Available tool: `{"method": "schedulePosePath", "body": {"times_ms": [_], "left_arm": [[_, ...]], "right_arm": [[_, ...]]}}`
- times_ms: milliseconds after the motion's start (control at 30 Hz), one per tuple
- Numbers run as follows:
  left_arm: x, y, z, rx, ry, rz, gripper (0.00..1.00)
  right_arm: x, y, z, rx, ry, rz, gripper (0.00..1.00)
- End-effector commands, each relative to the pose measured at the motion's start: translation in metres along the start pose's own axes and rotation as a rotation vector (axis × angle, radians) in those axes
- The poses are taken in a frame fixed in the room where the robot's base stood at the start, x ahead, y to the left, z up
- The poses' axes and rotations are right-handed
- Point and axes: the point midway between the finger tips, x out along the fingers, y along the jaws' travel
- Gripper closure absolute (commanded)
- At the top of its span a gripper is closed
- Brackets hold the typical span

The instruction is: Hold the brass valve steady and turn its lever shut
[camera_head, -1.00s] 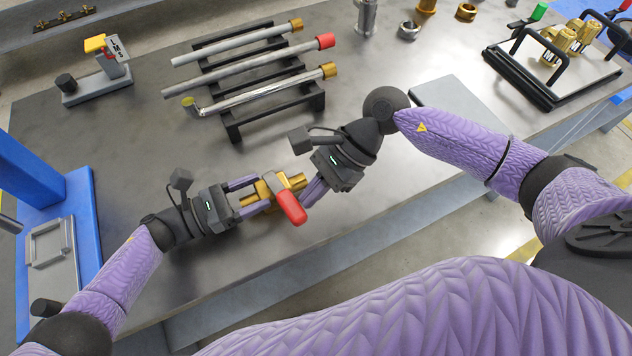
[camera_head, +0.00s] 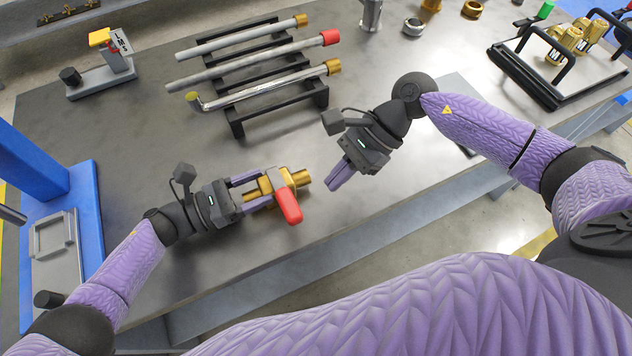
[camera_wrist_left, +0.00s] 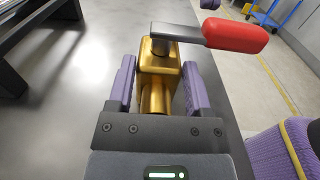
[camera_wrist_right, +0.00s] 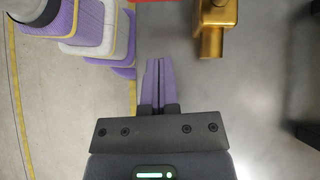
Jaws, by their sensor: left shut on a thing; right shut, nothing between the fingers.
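The brass valve (camera_head: 270,187) lies on the grey table near its front edge, with a red-handled lever (camera_head: 288,205) on its top. The lever points across the valve body, toward the front edge. My left gripper (camera_head: 252,190) is shut on the valve body; in the left wrist view its purple fingers flank the brass block (camera_wrist_left: 160,75), with the red grip (camera_wrist_left: 235,36) at the upper right. My right gripper (camera_head: 333,187) is shut and empty, to the right of the valve and apart from it. In the right wrist view the valve's brass end (camera_wrist_right: 214,25) shows at the top.
A black rack (camera_head: 235,125) with several pipes stands behind the valve. A black-handled tray (camera_head: 535,85) with brass parts is at the back right. A blue-framed fixture (camera_head: 75,200) is at the left. The table right of the valve is mostly clear.

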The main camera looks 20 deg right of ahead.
Motion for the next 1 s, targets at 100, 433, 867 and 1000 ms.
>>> {"method": "schedulePosePath", "body": {"times_ms": [100,433,867,1000], "left_arm": [[0.000,0.000,0.001,0.001,-0.001,0.001,1.00],[0.000,0.000,0.001,0.001,-0.001,0.000,1.00],[0.000,0.000,0.000,0.000,-0.001,0.000,0.00],[0.000,0.000,0.000,0.000,-0.001,0.000,0.00]], "right_arm": [[-0.037,0.002,-0.001,0.001,0.005,-0.003,1.00],[-0.098,0.007,0.000,0.000,0.000,0.000,1.00],[-0.100,0.007,0.000,0.000,-0.001,0.001,1.00],[-0.100,0.007,0.000,0.000,-0.001,0.001,1.00]]}}
